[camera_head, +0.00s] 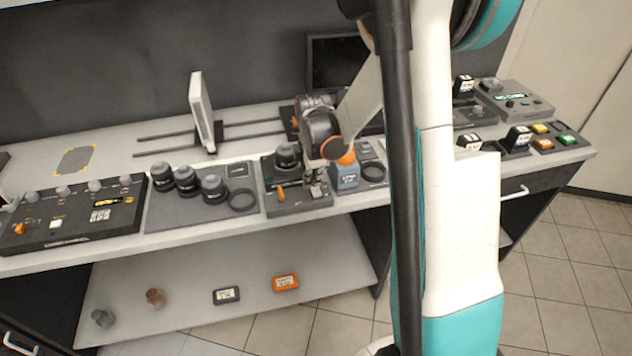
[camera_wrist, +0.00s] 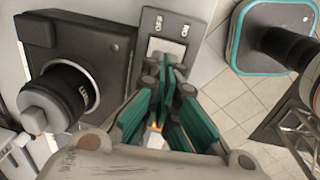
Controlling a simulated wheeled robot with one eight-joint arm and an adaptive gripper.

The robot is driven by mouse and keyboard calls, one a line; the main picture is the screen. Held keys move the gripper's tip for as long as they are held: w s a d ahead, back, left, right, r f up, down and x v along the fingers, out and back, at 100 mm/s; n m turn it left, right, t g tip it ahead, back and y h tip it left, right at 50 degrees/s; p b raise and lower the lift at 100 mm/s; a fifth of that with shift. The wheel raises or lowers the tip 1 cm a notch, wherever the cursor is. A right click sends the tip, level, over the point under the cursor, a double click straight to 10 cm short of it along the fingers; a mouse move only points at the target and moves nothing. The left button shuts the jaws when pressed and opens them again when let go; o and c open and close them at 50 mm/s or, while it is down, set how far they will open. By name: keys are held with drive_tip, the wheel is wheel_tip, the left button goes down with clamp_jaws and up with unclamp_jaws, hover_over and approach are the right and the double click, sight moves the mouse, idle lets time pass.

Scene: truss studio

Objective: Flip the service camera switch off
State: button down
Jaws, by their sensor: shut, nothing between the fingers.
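The dark service camera unit (camera_head: 298,204) sits on the bench near its front edge, with a round lens (camera_head: 287,155) on top and an orange part (camera_head: 281,193) on its front. In the wrist view, the square camera body (camera_wrist: 110,52) and its lens (camera_wrist: 62,95) are at left. Beside it is a panel with ON and OFF labels and a pale switch plate (camera_wrist: 166,48). My gripper (camera_head: 318,190) points down over the right side of the unit. Its teal-padded fingers (camera_wrist: 166,82) are shut and empty, close to the switch plate. They partly hide the switch, so I cannot tell its position or contact.
A blue-grey box (camera_head: 345,177) stands close to the right of my gripper. Several dark lenses (camera_head: 187,180) stand on a grey mat to the left, and a control panel (camera_head: 70,222) is further left. An upright pale screen (camera_head: 202,110) stands behind.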

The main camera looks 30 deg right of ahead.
sight(311, 191)
wheel_tip(311, 191, up, 11)
drive_tip(key=w+p, duration=0.1)
drive_tip(key=p, duration=0.1)
drive_tip(key=shift+d+r+p, duration=0.2)
drive_tip(key=shift+d+p, duration=0.05)
drive_tip(key=shift+p, duration=0.05)
